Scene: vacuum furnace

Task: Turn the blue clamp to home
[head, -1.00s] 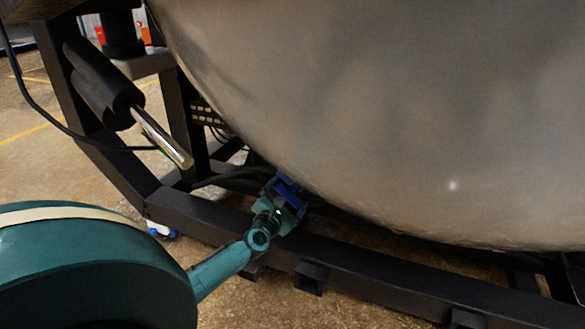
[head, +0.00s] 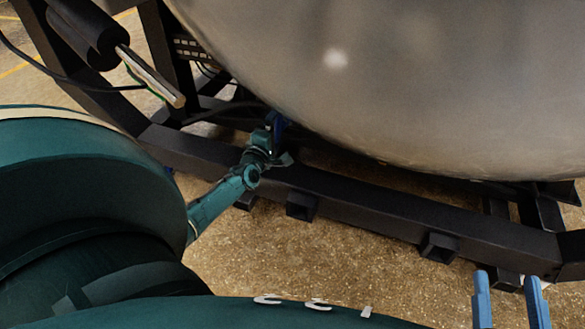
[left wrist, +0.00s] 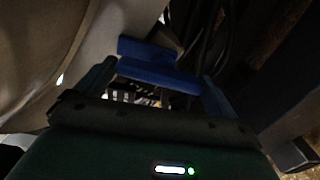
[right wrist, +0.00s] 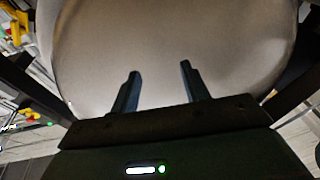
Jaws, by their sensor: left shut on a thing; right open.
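The blue clamp (head: 277,124) is at the lower left edge of the large metal vessel (head: 400,80), mostly hidden behind my left gripper (head: 279,143) in the head view. In the left wrist view the blue clamp (left wrist: 155,72) lies across and between the two fingers of my left gripper (left wrist: 160,82), which is shut on it. My right gripper (head: 510,300) is at the lower right of the head view, open and empty. In the right wrist view the fingers of my right gripper (right wrist: 160,85) are apart, with the vessel's smooth surface in front of them.
A black frame beam (head: 370,215) runs below the vessel, with short square stubs (head: 301,205) on its near side. A black cylinder with a metal rod (head: 150,75) sticks out at the upper left. Dark cables (left wrist: 215,35) pass near the clamp. The floor (head: 330,260) in front is clear.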

